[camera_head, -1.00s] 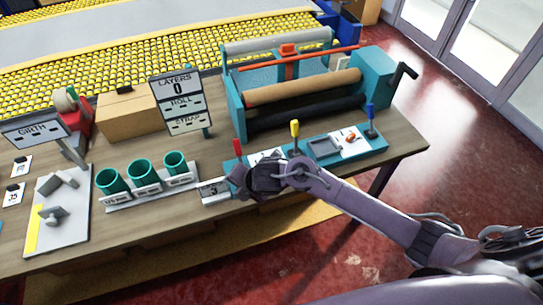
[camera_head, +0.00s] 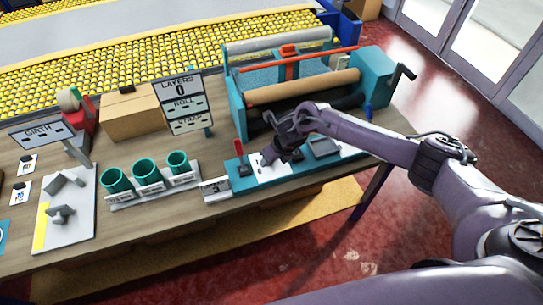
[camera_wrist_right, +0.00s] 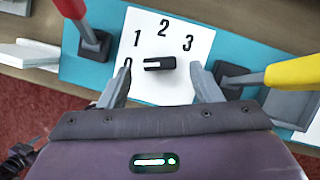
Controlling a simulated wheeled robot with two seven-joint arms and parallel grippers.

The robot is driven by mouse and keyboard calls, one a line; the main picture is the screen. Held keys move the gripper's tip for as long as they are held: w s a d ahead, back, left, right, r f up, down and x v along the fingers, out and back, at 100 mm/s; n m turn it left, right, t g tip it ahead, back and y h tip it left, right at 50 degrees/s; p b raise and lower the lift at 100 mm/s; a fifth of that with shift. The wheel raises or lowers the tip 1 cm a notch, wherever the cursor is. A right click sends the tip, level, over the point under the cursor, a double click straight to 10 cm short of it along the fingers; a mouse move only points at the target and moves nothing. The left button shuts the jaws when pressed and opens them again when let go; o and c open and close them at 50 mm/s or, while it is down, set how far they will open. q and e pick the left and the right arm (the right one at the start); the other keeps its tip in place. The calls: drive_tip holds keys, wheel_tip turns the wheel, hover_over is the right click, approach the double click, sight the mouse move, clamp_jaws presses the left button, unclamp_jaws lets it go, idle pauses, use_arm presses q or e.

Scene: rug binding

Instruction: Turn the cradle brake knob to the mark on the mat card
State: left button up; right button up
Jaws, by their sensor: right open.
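A black bar-shaped knob (camera_wrist_right: 159,64) sits on a white card (camera_wrist_right: 178,36) marked 0, 1, 2 and 3, on the teal panel. Its pale mark is at the left end, toward the 0. My right gripper (camera_wrist_right: 161,82) is open, with one finger on each side of the knob in the wrist view; I cannot tell if they touch it. In the head view my right gripper (camera_head: 266,157) is over the same white card (camera_head: 270,172) and hides the knob. A small upright card (camera_head: 215,189) stands left of the panel; its print is unclear now. My left gripper is not in view.
A red lever (camera_wrist_right: 82,24) stands left of the knob and a yellow lever (camera_wrist_right: 268,76) right, close to my fingers. The roller cradle (camera_head: 300,95) is behind.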

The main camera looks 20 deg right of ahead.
drive_tip(key=shift+x, duration=1.15)
drive_tip(key=c, duration=1)
